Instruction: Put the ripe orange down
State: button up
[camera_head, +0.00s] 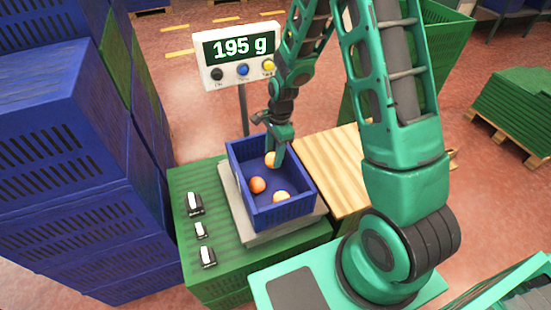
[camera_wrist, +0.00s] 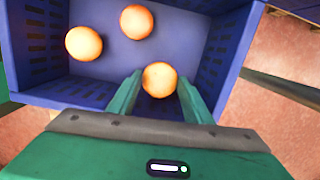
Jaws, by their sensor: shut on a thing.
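My gripper (camera_head: 277,153) reaches down into the blue crate (camera_head: 283,216) on the scale. In the wrist view its two green fingers (camera_wrist: 160,92) are shut on an orange (camera_wrist: 160,79), one finger on each side. The same orange (camera_head: 272,159) shows beside the fingertips in the head view, near the crate's back wall. Two other oranges lie in the crate: a deeper orange one (camera_head: 257,185) and a paler one (camera_head: 280,197). Whether the held orange touches the crate floor is hard to tell.
The scale display (camera_head: 240,47) reads 195 g. The scale plate (camera_head: 245,238) rests on a green crate (camera_head: 205,277) with several small black-and-white items. A wooden surface (camera_head: 328,160) lies to the right. Stacked blue crates (camera_head: 60,140) stand on the left.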

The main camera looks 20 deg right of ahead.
jog(key=shift+f, duration=1.5)
jog(key=o, duration=1.1)
jog(key=r, duration=0.4)
jog(key=d+r, duration=0.1)
jog(key=r, duration=0.7)
jog(key=shift+d, duration=0.25)
